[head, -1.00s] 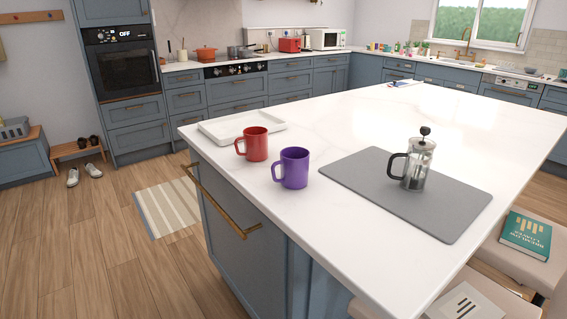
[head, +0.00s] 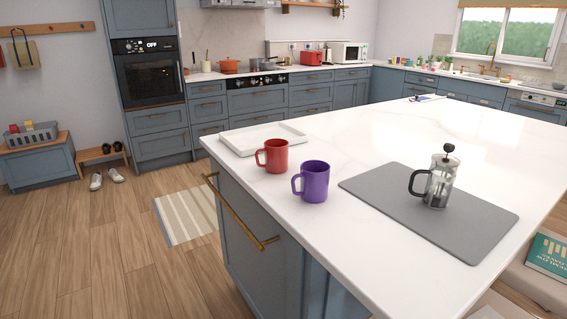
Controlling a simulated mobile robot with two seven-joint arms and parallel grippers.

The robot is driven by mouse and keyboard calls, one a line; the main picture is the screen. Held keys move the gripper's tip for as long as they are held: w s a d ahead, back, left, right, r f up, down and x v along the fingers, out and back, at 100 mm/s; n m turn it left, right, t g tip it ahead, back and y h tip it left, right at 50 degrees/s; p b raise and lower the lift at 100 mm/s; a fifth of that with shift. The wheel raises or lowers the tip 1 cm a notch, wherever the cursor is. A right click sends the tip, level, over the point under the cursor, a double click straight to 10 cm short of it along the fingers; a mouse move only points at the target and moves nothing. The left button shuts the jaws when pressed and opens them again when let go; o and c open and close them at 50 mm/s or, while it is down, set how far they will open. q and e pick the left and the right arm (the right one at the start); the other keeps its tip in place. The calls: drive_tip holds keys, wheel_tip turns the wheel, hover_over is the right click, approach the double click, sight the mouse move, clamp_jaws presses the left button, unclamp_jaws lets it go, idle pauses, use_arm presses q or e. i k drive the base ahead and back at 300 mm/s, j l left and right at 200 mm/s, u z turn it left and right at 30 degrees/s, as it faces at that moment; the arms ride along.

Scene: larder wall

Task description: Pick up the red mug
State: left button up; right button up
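The red mug (head: 276,156) stands upright on the white island top (head: 380,140), near its left edge, with its handle pointing left. A purple mug (head: 314,182) stands close to it, nearer to me and to the right, also with its handle to the left. Neither of my grippers shows in the head view.
A white tray (head: 240,146) lies just behind the red mug. A grey mat (head: 470,223) with a French press (head: 439,182) on it lies to the right. A brass bar handle (head: 236,212) juts from the island's left side. The island top behind is mostly clear.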

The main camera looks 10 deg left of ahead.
sight(275, 150)
drive_tip(key=i+j+z, duration=0.2)
drive_tip(key=j, duration=0.5)
drive_tip(key=i+j+z, duration=0.25)
drive_tip(key=j, duration=0.45)
drive_tip(key=i+j+z, duration=0.2)
drive_tip(key=j, duration=0.55)
drive_tip(key=j+z, duration=0.25)
drive_tip(key=j, duration=0.5)
